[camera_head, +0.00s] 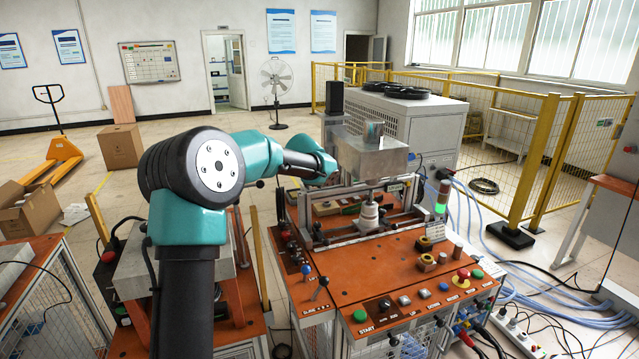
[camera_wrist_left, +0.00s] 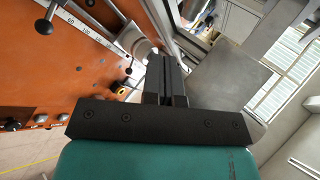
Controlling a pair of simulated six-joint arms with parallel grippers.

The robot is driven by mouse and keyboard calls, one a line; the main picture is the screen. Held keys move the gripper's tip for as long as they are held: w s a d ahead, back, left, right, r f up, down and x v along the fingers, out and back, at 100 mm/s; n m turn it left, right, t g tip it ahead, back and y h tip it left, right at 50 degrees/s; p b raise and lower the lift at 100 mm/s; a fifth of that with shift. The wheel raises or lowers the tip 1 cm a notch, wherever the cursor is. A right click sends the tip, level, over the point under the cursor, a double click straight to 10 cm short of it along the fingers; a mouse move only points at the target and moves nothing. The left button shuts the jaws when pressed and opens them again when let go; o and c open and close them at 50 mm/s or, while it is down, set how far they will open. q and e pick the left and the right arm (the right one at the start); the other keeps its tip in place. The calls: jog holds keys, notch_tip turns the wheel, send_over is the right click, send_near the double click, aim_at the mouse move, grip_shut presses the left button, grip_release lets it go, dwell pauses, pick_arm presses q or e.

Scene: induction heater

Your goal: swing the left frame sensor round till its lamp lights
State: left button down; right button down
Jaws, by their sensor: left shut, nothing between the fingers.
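My left gripper (camera_wrist_left: 166,62) is shut and empty in the left wrist view, above the orange machine top (camera_wrist_left: 70,65). In the head view my left arm reaches in from the left toward the machine's rear left, and its fingers cannot be made out. A small dark part with a yellow ring (camera_wrist_left: 119,89) lies left of the fingers, apart from them. It may be the left frame sensor, but I cannot tell for sure. No lit sensor lamp can be made out. The grey frame (camera_head: 365,232) stands on the orange top (camera_head: 345,285). My right gripper is not in view.
A white insulator-like post (camera_head: 369,214) stands inside the frame, below a grey metal box (camera_head: 372,156). A signal tower (camera_head: 441,200) glows green at the right. Levers with blue (camera_head: 306,269) and black (camera_head: 323,281) knobs rise at the machine's left edge.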

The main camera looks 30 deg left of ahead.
pick_arm(q)
jog(key=v, duration=0.4)
jog(key=shift+d+r, duration=0.15)
jog(key=shift+d, duration=0.25)
jog(key=s+a+r+n+y, duration=0.1)
jog(key=s+a+r+n, duration=0.1)
jog(key=a, duration=0.3)
jog(key=s+a+r+n+y, duration=0.1)
jog(key=a+r+y, duration=0.1)
jog(key=a, duration=0.3)
jog(key=shift+s+a+r+n, duration=0.2)
jog(key=shift+s+r+n, duration=0.15)
jog(key=shift+s+n, duration=0.05)
jog(key=shift+f, duration=0.1)
jog(key=x, duration=1.3)
jog(key=shift+w+a, duration=0.3)
jog(key=shift+a, duration=0.15)
